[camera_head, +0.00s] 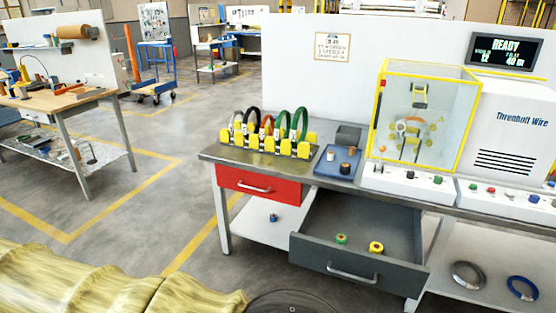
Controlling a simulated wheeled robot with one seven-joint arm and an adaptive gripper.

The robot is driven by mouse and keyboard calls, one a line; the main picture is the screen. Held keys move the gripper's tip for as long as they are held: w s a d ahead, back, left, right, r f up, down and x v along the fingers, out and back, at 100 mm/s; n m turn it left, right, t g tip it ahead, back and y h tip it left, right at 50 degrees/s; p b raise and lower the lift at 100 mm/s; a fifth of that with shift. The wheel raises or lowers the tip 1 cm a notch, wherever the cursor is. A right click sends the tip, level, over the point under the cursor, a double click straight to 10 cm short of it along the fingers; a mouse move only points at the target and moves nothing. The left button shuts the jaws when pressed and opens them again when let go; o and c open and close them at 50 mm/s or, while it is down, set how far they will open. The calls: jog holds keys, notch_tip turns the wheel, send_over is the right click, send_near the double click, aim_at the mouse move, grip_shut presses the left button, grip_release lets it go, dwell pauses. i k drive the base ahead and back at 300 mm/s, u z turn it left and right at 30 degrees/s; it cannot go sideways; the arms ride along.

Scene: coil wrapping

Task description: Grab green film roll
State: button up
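A small green roll (341,239) sits in the open grey drawer (340,262) under the workbench, left of the drawer's middle. A yellow roll (376,247) with a dark reddish centre sits to its right, a little nearer the drawer front. The two rolls are apart. Nothing covers the green roll from this view. My gripper is not in view, so its state and its distance from the roll do not show.
The workbench (330,178) carries a rack of coils (268,140), a blue tray (337,160) and a yellow-framed clear machine enclosure (420,115). A red drawer (262,185) is shut. Rings (468,275) lie on the lower shelf.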

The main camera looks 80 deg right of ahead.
aim_at(341, 240)
jog(key=u, duration=0.1)
jog(key=k, duration=1.7)
jog(key=z, duration=1.8)
